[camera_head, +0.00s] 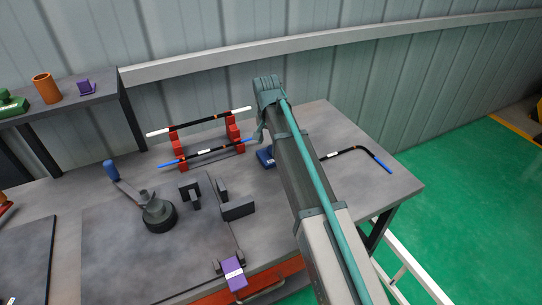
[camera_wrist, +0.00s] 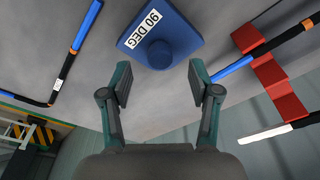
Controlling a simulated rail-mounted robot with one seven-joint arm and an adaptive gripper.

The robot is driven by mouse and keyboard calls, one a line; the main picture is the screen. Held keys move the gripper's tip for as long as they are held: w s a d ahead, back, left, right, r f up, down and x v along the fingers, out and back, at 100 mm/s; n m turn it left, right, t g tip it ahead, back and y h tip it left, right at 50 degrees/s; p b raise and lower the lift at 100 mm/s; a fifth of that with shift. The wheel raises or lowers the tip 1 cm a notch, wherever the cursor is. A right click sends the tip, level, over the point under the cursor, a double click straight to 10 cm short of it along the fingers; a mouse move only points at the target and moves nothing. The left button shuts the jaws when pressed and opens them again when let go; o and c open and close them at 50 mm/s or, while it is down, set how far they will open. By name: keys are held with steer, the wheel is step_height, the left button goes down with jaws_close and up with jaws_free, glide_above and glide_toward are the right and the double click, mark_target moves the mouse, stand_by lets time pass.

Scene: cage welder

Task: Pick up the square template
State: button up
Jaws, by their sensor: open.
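The square template is most likely the blue plate marked "90 DEG" (camera_wrist: 182,22), with a round blue knob (camera_wrist: 160,54) on it. In the wrist view it lies at the top centre, just beyond my fingertips. In the head view the blue piece (camera_head: 265,157) lies on the table, partly hidden by my arm. My gripper (camera_wrist: 160,82) is open and empty. Its two fingers are spread to either side of the knob's line, and the knob appears a little ahead of them, apart from both.
A red rack (camera_head: 237,132) holding black rods with white and blue ends stands left of the template. A bent black rod (camera_head: 345,153) lies to its right. A clamp fixture (camera_head: 158,214) and a purple block (camera_head: 233,272) are nearer the front. A wall rises behind the table.

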mark_target(264, 155)
steer(key=shift+w+d+f+p, duration=0.1)
steer(key=shift+w+f+p, duration=0.15)
steer(key=shift+f, duration=0.6)
steer(key=shift+w+d+f+p, duration=0.1)
steer(key=shift+f+p, duration=0.2)
steer(key=shift+f, duration=0.55)
steer(key=shift+w+f+p, duration=0.2)
steer(key=shift+f+p, duration=0.1)
steer(key=shift+f, duration=0.55)
jaws_close()
